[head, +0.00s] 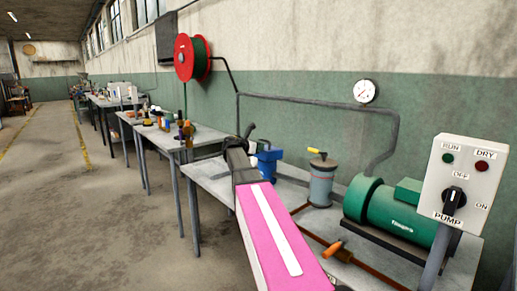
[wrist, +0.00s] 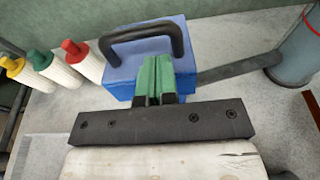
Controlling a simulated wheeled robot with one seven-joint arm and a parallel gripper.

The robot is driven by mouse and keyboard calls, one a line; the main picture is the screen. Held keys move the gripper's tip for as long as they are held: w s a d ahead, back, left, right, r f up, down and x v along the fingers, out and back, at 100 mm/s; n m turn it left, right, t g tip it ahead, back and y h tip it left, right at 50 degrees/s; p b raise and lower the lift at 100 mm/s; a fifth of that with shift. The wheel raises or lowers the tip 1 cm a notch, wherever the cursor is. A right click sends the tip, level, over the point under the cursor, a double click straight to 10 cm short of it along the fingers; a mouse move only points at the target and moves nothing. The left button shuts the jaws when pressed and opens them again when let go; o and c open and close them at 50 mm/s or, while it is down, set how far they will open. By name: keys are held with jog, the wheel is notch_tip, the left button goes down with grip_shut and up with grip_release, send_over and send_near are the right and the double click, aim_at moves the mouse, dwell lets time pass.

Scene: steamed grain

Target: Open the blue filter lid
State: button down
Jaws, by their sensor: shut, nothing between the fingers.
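The blue filter lid (wrist: 124,65) tops a blue box in the wrist view and looks closed. A black arched handle (wrist: 140,33) stands on it. My gripper (wrist: 155,62) has its green fingers pressed together, with nothing between them. The fingertips overlap the lid just in front of the handle; I cannot tell if they touch it. In the head view the blue filter (head: 268,160) is partly hidden behind my arm, and my fingers are hidden there.
A pipe (wrist: 240,66) leads right from the filter.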

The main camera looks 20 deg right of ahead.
jog(key=shift+w+d+r+g+y, duration=0.15)
jog(key=shift+w+d+r+y, duration=0.1)
jog(key=shift+d, duration=0.15)
jog(key=shift+w+d+r+g+y, duration=0.15)
jog(key=shift+d+r, duration=0.05)
jog(key=shift+d, duration=0.2)
jog(key=d+r+y, duration=0.1)
jog(key=r+y, duration=0.1)
jog(key=w+d+r+g+y, duration=0.1)
jog(key=d+r, duration=0.1)
jog(key=shift+w+d+y, duration=0.2)
jog(key=shift+d+y, duration=0.1)
jog(key=shift+y, duration=0.1)
jog(key=w+d+g+y, duration=0.1)
jog(key=w+d+y, duration=0.1)
jog(key=d, duration=0.6)
jog(key=w+d+g+y, duration=0.1)
jog(key=w+d+y, duration=0.2)
jog(key=d, duration=0.5)
jog(key=shift+d+f, duration=0.15)
jog(key=shift+d, duration=0.15)
jog(key=shift+w, duration=0.15)
